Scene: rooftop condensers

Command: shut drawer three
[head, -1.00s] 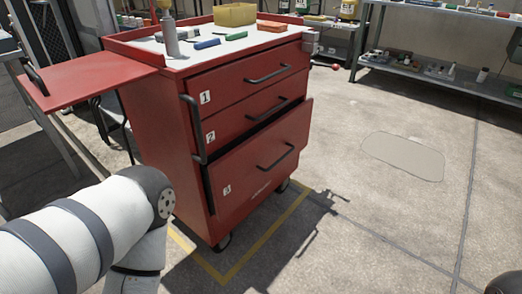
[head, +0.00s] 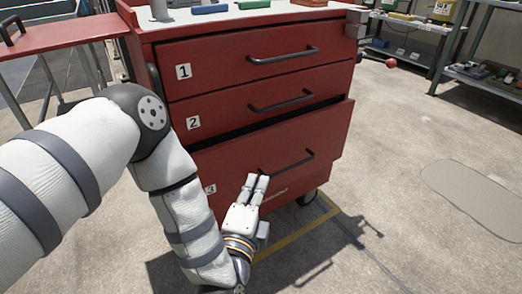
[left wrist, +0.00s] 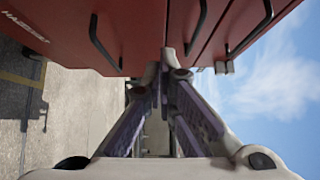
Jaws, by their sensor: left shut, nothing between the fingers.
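Drawer three (head: 325,132) is the lowest and tallest drawer of the red cabinet. It stands partly out, with a dark gap above its front. In the left wrist view the shut fingers (left wrist: 165,58) point at the red front beside the handle (left wrist: 100,45). I cannot tell whether they touch it. My arm hides part of the drawer's left side. My right gripper is out of view.
Drawer one (head: 220,65) and drawer two (head: 225,112) above look shut. A red side shelf (head: 65,37) juts out at the left. A grey shelving unit (head: 490,85) stands at the back right. The concrete floor to the right is clear.

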